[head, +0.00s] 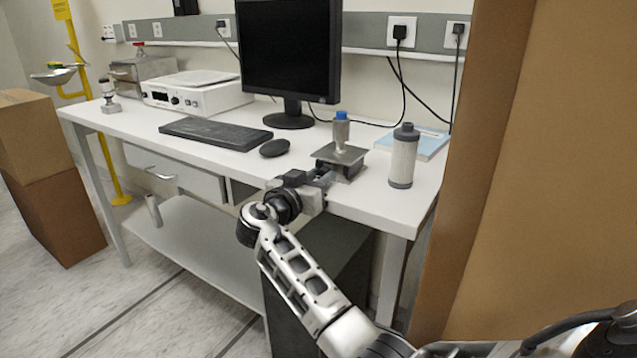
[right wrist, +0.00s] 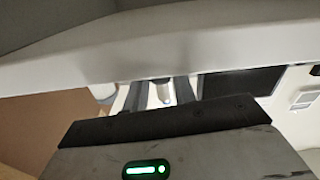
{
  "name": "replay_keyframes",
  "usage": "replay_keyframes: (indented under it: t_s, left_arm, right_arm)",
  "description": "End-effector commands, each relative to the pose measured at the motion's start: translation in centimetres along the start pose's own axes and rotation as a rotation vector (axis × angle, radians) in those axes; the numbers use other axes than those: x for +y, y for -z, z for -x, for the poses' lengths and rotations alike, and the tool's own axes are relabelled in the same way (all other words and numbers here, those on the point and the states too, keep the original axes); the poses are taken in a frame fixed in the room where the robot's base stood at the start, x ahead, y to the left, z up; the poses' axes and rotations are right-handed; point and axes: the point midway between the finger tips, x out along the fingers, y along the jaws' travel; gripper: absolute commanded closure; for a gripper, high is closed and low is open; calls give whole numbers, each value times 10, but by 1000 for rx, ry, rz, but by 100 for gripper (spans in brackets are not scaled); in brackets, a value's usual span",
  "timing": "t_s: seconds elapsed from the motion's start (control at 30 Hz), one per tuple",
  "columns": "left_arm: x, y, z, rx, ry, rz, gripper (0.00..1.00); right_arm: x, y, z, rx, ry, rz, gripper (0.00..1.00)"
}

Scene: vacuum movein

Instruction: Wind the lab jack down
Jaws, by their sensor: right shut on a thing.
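The lab jack (head: 343,158) stands near the front edge of the white bench, with its square metal top plate a little above the benchtop. A small bottle with a blue cap (head: 341,131) stands upright on the plate. My right gripper (head: 323,179) reaches in from the front at the jack's front left side and is shut on the jack's knob, which the gripper mostly hides. In the right wrist view, a small grey round part, seemingly the knob (right wrist: 165,94), shows between the two fingers. My left gripper is not in view.
A grey-white canister (head: 403,157) stands close right of the jack, before a blue-white book (head: 425,141). A mouse (head: 274,148), keyboard (head: 215,133) and monitor (head: 290,55) are to the left. A tall brown cardboard surface (head: 510,170) blocks the right side.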

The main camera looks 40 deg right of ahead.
Motion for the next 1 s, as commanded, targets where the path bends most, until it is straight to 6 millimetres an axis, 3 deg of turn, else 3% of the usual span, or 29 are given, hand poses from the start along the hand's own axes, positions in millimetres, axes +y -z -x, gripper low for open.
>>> replay_keyframes:
  t_s: [0.2,0.47,0.5,0.57,0.87,1.0]
  left_arm:
    - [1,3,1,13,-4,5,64]
    - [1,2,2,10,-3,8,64]
    - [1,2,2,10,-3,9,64]
    - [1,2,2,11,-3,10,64]
    - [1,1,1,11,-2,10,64]
    - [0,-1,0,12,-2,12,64]
  right_arm:
    - [0,0,0,0,0,138,96]
    - [0,0,1,0,0,144,96]
    - [0,0,1,0,0,144,68]
    - [0,0,1,0,0,144,51]
    - [0,0,1,0,0,142,51]
    - [-1,-2,13,-1,2,141,51]
